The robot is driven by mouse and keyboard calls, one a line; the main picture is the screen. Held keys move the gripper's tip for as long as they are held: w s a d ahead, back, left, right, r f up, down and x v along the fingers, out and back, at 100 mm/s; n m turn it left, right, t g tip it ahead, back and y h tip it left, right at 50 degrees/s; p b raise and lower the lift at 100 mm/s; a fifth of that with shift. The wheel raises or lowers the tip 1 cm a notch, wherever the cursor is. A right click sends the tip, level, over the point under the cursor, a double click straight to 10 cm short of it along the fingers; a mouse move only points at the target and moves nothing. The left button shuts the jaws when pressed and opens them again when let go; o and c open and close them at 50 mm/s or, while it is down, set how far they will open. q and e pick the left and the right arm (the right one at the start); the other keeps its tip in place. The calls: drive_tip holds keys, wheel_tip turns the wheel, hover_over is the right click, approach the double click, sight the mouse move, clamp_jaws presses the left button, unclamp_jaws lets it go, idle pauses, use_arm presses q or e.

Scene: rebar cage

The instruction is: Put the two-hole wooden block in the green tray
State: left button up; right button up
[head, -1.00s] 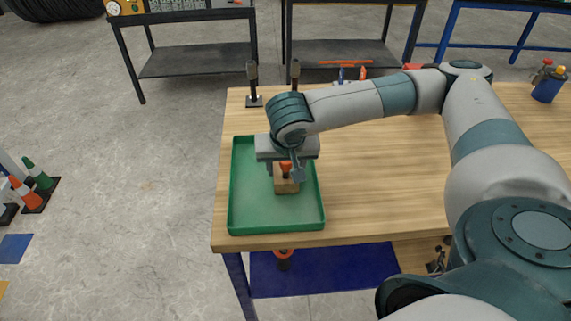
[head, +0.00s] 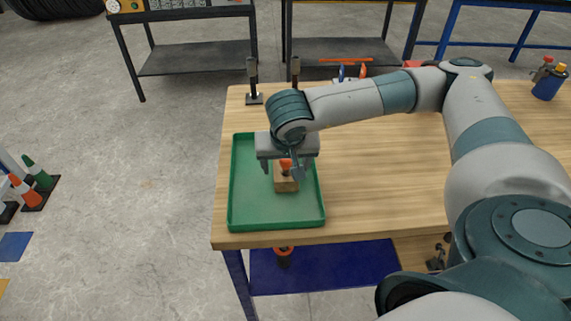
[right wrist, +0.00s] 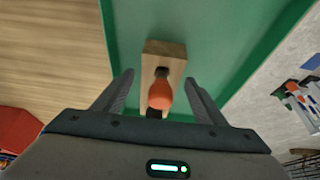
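The wooden block (head: 286,185) rests inside the green tray (head: 245,215), near the tray's right side. An orange-handled tool (head: 286,163) stands in it. In the right wrist view the block (right wrist: 176,50) lies on the green tray floor (right wrist: 220,40), with the orange handle (right wrist: 160,95) pointing toward the camera. A dark hole shows beside the handle; I cannot make out both holes clearly. My right gripper (head: 287,168) is open above the block, its fingers (right wrist: 158,85) apart on either side of the handle with visible gaps. My left gripper is out of view.
The tray sits at the left front corner of the wooden table (head: 380,190). Two dark upright posts (head: 253,85) stand behind the tray. The table's middle is clear under my right arm.

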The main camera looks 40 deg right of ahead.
sight(286, 178)
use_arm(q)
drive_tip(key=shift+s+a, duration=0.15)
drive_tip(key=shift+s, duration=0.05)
use_arm(e)
drive_tip(key=shift+r, duration=0.15)
drive_tip(key=shift+s+a+r, duration=0.15)
drive_tip(key=shift+r, duration=0.45)
drive_tip(key=shift+s+a+r+b, duration=0.15)
drive_tip(key=shift+s+r+b, duration=0.15)
drive_tip(key=shift+r, duration=0.25)
drive_tip(key=b+v, duration=0.1)
drive_tip(key=v, duration=0.3)
drive_tip(key=shift+a+r, duration=0.1)
drive_tip(key=shift+r, duration=0.2)
use_arm(q)
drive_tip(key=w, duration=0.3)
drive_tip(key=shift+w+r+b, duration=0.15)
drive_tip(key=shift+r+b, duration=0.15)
drive_tip(key=shift+b, duration=0.05)
use_arm(e)
drive_tip(key=v, duration=0.4)
drive_tip(key=shift+s+r, duration=0.2)
drive_tip(key=shift+r, duration=0.15)
